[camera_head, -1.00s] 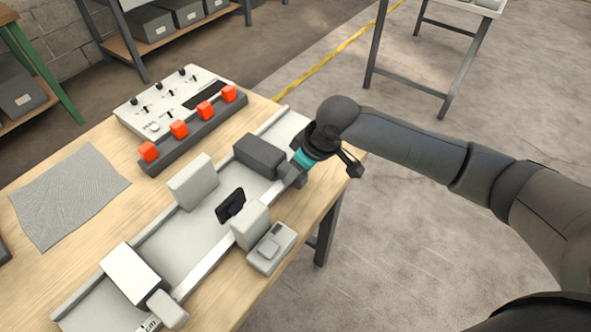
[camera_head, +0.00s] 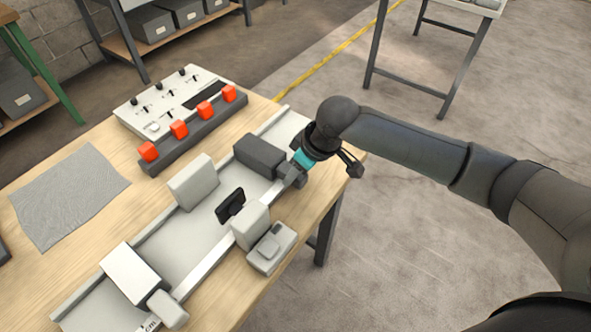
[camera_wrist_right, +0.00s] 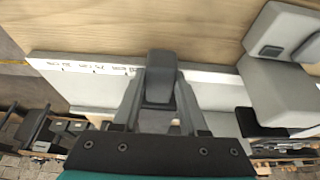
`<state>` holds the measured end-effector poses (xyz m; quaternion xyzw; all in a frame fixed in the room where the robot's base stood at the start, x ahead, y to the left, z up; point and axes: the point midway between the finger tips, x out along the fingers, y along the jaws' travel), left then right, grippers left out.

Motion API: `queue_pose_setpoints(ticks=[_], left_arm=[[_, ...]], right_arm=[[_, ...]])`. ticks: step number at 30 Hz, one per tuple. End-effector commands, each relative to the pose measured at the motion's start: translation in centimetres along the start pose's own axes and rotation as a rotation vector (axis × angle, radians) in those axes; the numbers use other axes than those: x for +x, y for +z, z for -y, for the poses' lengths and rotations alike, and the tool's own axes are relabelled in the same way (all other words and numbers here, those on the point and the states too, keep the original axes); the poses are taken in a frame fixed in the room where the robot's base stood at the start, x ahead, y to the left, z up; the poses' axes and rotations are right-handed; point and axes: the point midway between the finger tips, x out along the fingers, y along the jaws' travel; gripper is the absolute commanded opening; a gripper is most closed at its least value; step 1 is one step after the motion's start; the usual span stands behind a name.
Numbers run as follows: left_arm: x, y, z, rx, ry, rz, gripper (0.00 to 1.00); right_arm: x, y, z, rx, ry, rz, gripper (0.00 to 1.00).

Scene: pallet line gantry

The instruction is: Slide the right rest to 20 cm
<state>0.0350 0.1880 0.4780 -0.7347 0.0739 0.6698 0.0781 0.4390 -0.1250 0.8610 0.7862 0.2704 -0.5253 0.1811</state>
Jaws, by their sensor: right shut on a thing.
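The right rest (camera_head: 260,155) is a dark grey block across the far right end of a pale rail (camera_head: 95,303). My right gripper (camera_head: 291,178) is shut on the dark grey knob at the near end of this rest. In the right wrist view the knob (camera_wrist_right: 160,78) sits between the fingers, over the rail edge. A printed scale (camera_wrist_right: 85,67) runs along that edge to the left of the knob; its figures are too small to read surely. A white left rest (camera_head: 131,272) with a grey knob (camera_head: 167,309) sits at the rail's near left end. My left gripper is out of view.
Grey blocks (camera_head: 194,182) (camera_head: 250,225) with a small black panel (camera_head: 230,207) stand mid-rail, left of the right rest. A grey box (camera_head: 271,248) sits beside the rail. Behind lie a control panel (camera_head: 175,100), a dark strip with orange blocks (camera_head: 179,129) and a grey mat (camera_head: 68,196).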

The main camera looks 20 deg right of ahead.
Motion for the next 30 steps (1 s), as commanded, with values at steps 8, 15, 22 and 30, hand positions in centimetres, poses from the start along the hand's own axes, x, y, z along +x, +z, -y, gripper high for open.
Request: queue_pose_setpoints(ticks=[8, 15, 22, 30], left_arm=[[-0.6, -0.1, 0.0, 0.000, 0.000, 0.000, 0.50], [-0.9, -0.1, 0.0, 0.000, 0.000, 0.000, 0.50], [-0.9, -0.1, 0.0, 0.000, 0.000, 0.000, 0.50], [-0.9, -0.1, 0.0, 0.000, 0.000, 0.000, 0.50]], right_arm=[[-0.1, 0.0, -2.7, 0.003, 0.002, 0.005, 0.00], [0.0, 0.0, -5.0, 0.002, 0.002, 0.002, 0.00], [0.0, 0.0, -5.0, 0.001, 0.001, 0.001, 0.00], [0.0, 0.0, -5.0, 0.001, 0.000, 0.001, 0.65]])
